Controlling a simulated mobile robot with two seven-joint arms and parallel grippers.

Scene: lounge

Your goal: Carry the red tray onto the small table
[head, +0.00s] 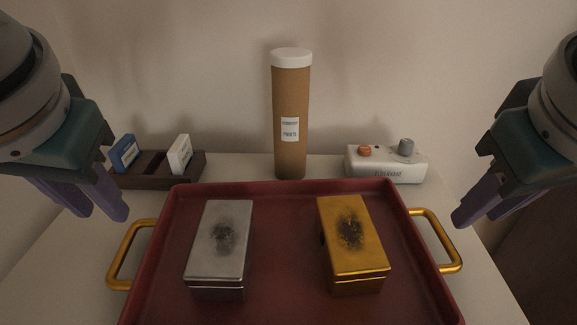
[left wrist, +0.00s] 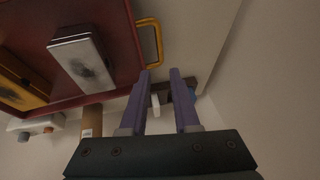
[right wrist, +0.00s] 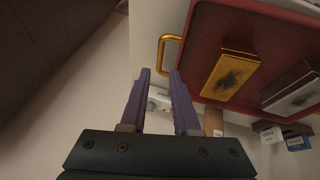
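The red tray (head: 285,285) lies on a pale tabletop in front of me, its near edge cut off in the head view. It carries a silver box (head: 220,240) on the left and a gold box (head: 352,240) on the right. A gold handle (head: 119,262) is on its left side and another (head: 449,243) on its right. My left gripper (head: 102,214) is open and empty, above and beyond the left handle. My right gripper (head: 477,220) is open and empty, near the right handle. Neither touches the tray. I cannot identify the small table as separate from this surface.
Behind the tray stand a tall brown tube (head: 290,120) with a white lid, a dark rack (head: 155,165) with blue and white pieces, and a white device (head: 386,166) with knobs. A wall is close behind. Bare tabletop shows left of the tray.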

